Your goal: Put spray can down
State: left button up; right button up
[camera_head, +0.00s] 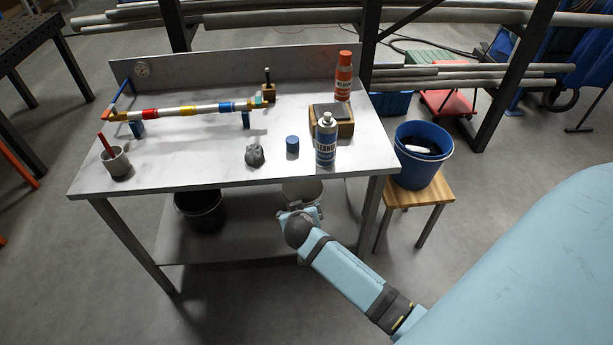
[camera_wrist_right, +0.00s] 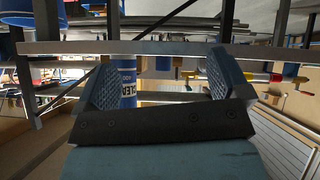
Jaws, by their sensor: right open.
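A blue and white spray can (camera_head: 326,142) stands upright on the metal workbench (camera_head: 205,175), near its front right edge. An orange spray can (camera_head: 343,76) stands farther back, behind a wooden block. My right gripper (camera_head: 302,212) is in front of the bench's front edge, apart from the blue can; its fingers are hard to make out there. In the right wrist view my right gripper (camera_wrist_right: 160,75) is open with nothing held, and the blue can (camera_wrist_right: 128,90) shows beyond the gap, close to the left finger. My left gripper is not in view.
A wooden block (camera_head: 345,130), a blue cylinder (camera_head: 292,145) and a grey lump (camera_head: 255,156) are near the blue can. A striped tube (camera_head: 190,110) lies on supports at the left. A blue bucket (camera_head: 410,168) stands on a stool right of the bench. Bare bench top lies front left.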

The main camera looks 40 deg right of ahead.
jog(key=s+a+f+n+t+y, duration=0.1)
jog(key=s+a+n+y, duration=0.2)
jog(key=s+a, duration=0.3)
jog(key=s+a+f+n+t+y, duration=0.1)
jog(key=s+a+n+y, duration=0.3)
jog(key=s, duration=1.1)
jog(key=a+y, duration=0.2)
jog(key=a, duration=0.1)
jog(key=shift+a+t, duration=0.2)
jog(key=shift+t, duration=0.1)
